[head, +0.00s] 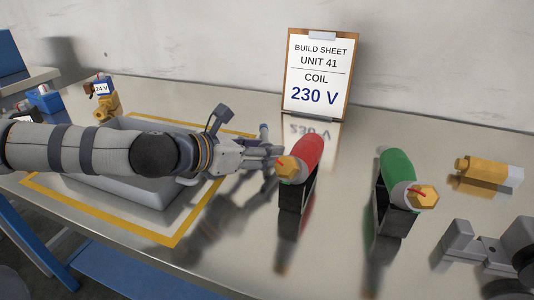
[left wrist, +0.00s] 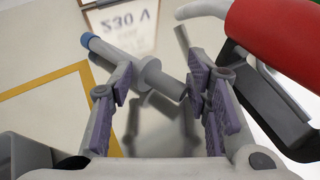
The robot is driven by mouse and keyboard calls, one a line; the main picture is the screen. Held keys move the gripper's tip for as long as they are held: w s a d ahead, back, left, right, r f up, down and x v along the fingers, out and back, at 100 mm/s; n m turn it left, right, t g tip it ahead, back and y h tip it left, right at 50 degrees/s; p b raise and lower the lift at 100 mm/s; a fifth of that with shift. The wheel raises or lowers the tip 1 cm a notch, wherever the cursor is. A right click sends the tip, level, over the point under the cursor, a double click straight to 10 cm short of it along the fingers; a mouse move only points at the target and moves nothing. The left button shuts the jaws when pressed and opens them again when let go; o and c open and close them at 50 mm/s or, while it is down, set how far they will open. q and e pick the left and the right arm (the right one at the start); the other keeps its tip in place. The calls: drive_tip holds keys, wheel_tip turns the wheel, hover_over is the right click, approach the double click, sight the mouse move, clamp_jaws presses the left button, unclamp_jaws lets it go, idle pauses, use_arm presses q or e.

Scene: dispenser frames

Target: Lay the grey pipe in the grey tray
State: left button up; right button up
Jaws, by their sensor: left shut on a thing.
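The grey pipe (left wrist: 150,76) has a blue end and lies between the purple-padded fingers of my left gripper (left wrist: 163,95) in the left wrist view. My left gripper is shut on it. In the head view the pipe's blue end (head: 264,128) shows just beyond my left gripper (head: 268,154), which is right of the tray and above the table. The grey tray (head: 150,196) sits inside a yellow outline on the table. My left arm crosses over it and hides much of its inside. My right gripper (head: 475,255) is partly in view at the lower right.
A red-topped holder (head: 302,168) stands close to my left gripper, and a green-topped one (head: 397,180) farther right. A build sheet (head: 318,75) reading 230 V stands behind. A yellow-and-white part (head: 488,173) lies at right. A brass fitting (head: 105,104) tagged 24 V stands behind the tray.

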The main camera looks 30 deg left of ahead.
use_arm(q)
drive_tip(key=shift+f, duration=0.5)
drive_tip(key=o, duration=1.2)
